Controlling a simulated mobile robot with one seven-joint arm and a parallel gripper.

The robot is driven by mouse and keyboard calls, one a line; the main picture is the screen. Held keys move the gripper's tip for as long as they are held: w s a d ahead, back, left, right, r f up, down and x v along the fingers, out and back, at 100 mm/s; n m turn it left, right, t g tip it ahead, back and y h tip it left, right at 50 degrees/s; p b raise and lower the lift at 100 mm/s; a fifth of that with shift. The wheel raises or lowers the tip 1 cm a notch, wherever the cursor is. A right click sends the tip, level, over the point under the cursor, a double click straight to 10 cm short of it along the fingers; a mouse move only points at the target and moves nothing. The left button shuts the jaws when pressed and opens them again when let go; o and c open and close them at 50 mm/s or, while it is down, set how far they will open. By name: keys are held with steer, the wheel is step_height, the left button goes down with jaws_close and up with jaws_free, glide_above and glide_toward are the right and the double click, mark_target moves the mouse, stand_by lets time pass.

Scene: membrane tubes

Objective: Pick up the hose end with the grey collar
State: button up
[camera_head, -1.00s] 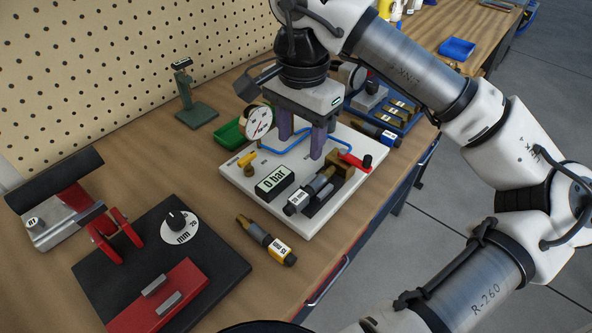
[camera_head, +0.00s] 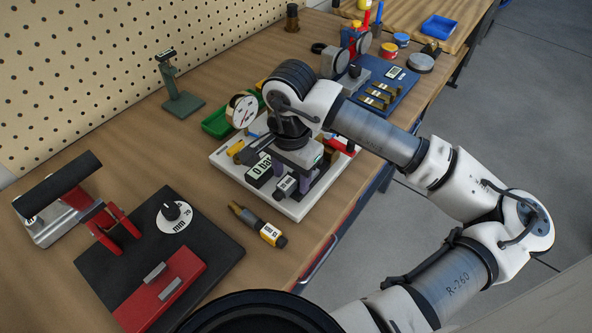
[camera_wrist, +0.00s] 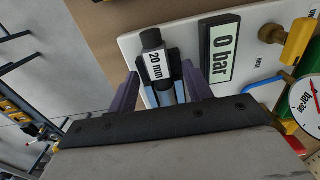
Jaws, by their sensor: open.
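My gripper (camera_head: 297,179) is open above the front of a white test board (camera_head: 222,168). That holder also shows in the head view (camera_head: 286,184), below the gripper. A small piece of blue hose (camera_head: 257,135) shows behind my wrist.
A 0 bar display (camera_head: 259,171) and a pressure gauge (camera_head: 242,110) are close beside the gripper. A tube with a yellow label (camera_head: 258,225) lies on the wood in front. A black and red fixture (camera_head: 160,262) stands at left. A blue tray (camera_head: 388,92) lies behind.

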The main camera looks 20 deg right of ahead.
steer(key=shift+f, duration=0.4)
steer(key=shift+c, duration=0.4)
steer(key=c, duration=1)
jaws_close()
steer(key=shift+r, duration=0.15)
